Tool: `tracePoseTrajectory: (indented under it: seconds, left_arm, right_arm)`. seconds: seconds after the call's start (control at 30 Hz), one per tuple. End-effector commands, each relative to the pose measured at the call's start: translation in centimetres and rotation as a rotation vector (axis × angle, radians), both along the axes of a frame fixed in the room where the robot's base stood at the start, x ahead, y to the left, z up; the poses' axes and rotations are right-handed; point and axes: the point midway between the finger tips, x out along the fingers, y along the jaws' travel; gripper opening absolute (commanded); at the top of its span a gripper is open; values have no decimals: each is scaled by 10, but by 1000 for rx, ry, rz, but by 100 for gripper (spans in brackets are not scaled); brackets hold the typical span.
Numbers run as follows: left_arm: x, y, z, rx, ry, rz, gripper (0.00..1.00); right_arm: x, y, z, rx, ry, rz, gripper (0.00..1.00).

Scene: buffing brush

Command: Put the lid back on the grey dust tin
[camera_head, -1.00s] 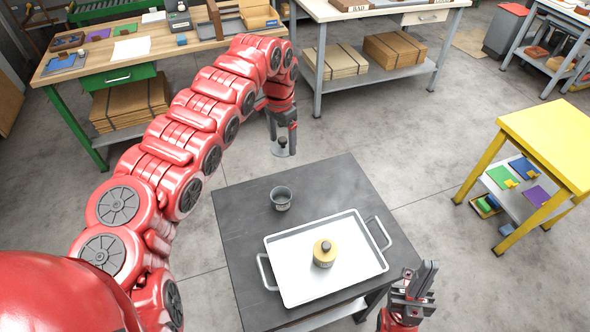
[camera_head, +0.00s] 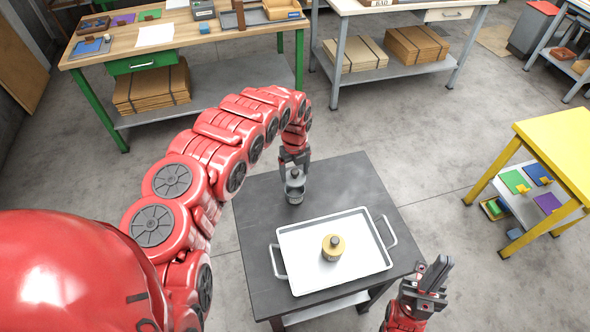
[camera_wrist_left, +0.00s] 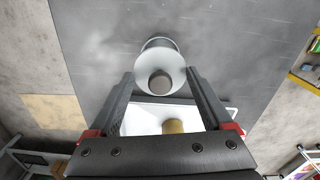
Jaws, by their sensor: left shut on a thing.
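The grey dust tin (camera_head: 295,198) stands on the dark table, near its back left. My left gripper (camera_head: 294,172) is above it, shut on the knob of the grey lid (camera_head: 295,183). In the left wrist view the round lid (camera_wrist_left: 160,65) lies between the fingers of my left gripper (camera_wrist_left: 160,85), with its knob towards the camera. The tin's side (camera_wrist_left: 160,42) shows just past the lid's upper edge. I cannot tell whether lid and tin touch. My right gripper (camera_head: 432,275) is empty by the table's right front corner; its finger gap is unclear.
A white tray (camera_head: 300,250) with two handles lies on the dark table (camera_head: 258,240). A yellow-tan round tin (camera_head: 332,248) with a dark knob stands in it. A yellow table (camera_head: 560,140) is at the right, and workbenches (camera_head: 200,35) stand behind.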

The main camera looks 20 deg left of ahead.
Motion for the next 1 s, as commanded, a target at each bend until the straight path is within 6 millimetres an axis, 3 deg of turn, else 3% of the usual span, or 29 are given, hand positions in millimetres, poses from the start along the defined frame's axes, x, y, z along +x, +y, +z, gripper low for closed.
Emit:
tracePoseTrajectory:
  seconds: [0.5, 1.0]
  left_arm:
    - [-1, 0, -52, 1, 2, 1, 31]
    - [0, 0, -56, 0, 0, 2, 31]
  right_arm:
    - [0, 0, -39, 0, 0, 0, 0]
    - [0, 0, -41, 0, 0, 0, 0]
